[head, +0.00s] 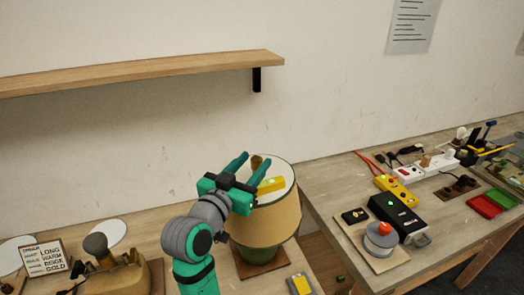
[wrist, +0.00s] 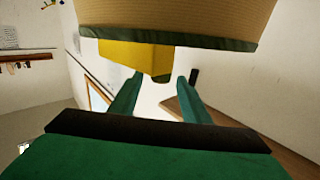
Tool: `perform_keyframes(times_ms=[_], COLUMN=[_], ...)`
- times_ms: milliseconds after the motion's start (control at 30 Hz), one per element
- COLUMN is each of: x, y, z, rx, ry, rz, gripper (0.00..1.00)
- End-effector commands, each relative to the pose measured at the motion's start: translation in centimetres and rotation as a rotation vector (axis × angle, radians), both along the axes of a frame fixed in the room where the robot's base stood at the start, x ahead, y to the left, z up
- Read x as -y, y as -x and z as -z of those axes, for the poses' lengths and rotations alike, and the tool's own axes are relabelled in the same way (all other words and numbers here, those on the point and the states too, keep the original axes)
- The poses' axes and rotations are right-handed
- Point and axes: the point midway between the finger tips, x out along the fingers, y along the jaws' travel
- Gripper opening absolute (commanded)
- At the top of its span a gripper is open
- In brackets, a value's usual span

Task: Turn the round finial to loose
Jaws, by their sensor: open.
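The round finial (head: 257,161) is a small brown knob above the top of the lamp shade (head: 266,222). The tan shade with green trim stands on a green lamp base (head: 258,256). My gripper (head: 255,158) is open, with its two green fingers apart near the shade top. The finial shows between the fingertips in the head view; I cannot tell whether they touch it. In the wrist view my gripper (wrist: 160,78) is open below the shade edge (wrist: 180,35). A yellow block (wrist: 130,54) there partly covers the space between the fingers.
A wooden shelf (head: 150,70) is on the wall above. A lettered card (head: 45,258) stands at left. The right bench holds a black box (head: 398,218) and power strips.

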Motion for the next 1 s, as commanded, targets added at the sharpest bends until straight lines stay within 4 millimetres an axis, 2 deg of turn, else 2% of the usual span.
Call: perform_keyframes(times_ms=[200,400,800,967,1000], x=[1.7,2.4,2.7,2.7,2.6], y=[-3.4,-5.2,-5.8,-5.8,-5.8], z=[0.0,0.0,0.0,0.0,0.0], rx=[0.000,0.000,0.000,0.000,0.000], ry=[0.000,0.001,0.000,0.000,0.000], rz=[-0.001,-0.004,-0.005,-0.005,-0.005], gripper=[0.43,0.43,0.43,0.05,0.01])
